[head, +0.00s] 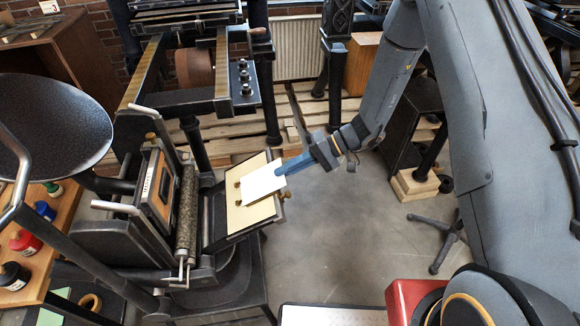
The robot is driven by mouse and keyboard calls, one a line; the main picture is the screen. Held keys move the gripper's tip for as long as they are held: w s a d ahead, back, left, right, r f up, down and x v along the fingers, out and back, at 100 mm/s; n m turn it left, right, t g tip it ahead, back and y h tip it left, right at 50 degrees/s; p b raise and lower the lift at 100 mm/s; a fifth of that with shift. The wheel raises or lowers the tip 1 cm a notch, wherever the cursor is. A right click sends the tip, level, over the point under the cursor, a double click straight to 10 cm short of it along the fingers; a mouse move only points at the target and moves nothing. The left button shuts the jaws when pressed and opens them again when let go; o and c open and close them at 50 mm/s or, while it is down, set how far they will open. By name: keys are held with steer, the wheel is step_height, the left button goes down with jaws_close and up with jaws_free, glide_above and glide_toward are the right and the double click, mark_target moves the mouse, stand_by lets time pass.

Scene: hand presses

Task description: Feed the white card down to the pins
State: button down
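The white card (261,183) is a small pale rectangle, held tilted over the cream-faced platen (249,216) of the hand press. My gripper (284,168) reaches in from the right, its blue fingers shut on the card's right edge. The card covers part of the cream sheet; I cannot tell whether it touches it. Small brass pins (238,203) show at the platen's left side, close to the card's left edge, and another brass piece (283,194) is at the lower right. The exact gap between card and pins is too small to tell.
The press's roller (187,212) and type bed (157,190) stand just left of the platen. A round black ink disc (50,125) and a shelf with ink bottles (24,242) are at the far left. Open grey floor (335,235) lies right of the platen.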

steer(key=shift+a+f, duration=0.2)
steer(key=shift+a, duration=0.05)
steer(key=c, duration=2.5)
jaws_free()
steer(key=o, duration=0.5)
steer(key=shift+d+r, duration=0.1)
steer(key=shift+d, duration=0.05)
steer(key=shift+v, duration=2.1)
steer(key=shift+d, duration=0.1)
steer(key=v, duration=0.3)
steer(key=shift+w+d+r, duration=0.1)
steer(key=shift+d+r, duration=0.15)
steer(key=shift+d, duration=0.1)
